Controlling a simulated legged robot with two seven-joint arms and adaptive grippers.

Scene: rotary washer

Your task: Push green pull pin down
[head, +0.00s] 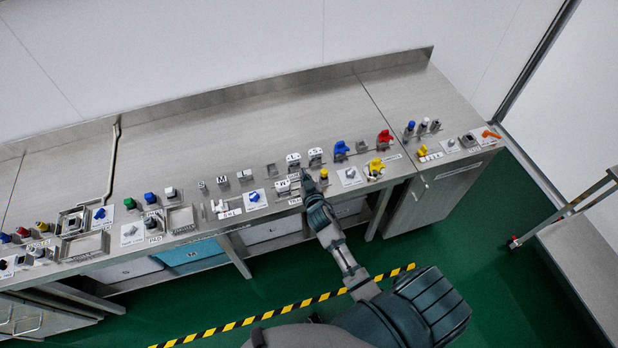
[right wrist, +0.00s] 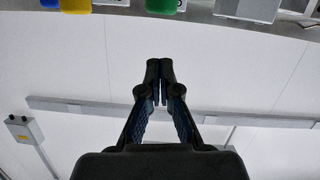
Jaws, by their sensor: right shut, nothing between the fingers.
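A green knob (head: 129,203) stands on the left part of the metal counter in the head view. I cannot tell whether it is the green pull pin. A green part (right wrist: 163,6) is cut off by the top edge of the right wrist view, and its lower end hangs above and beyond the fingertips in the picture. My right gripper (head: 304,174) is over the counter's front edge among small controls, far right of the green knob. Its fingers (right wrist: 160,68) are shut and empty in the right wrist view, apart from the green part. My left gripper is out of view.
A yellow-topped control (head: 323,174) is close beside my right gripper, with white switches (head: 293,159) behind it. Blue (head: 341,147) and red (head: 385,136) valves stand to the right. The rear of the counter (head: 240,125) is clear.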

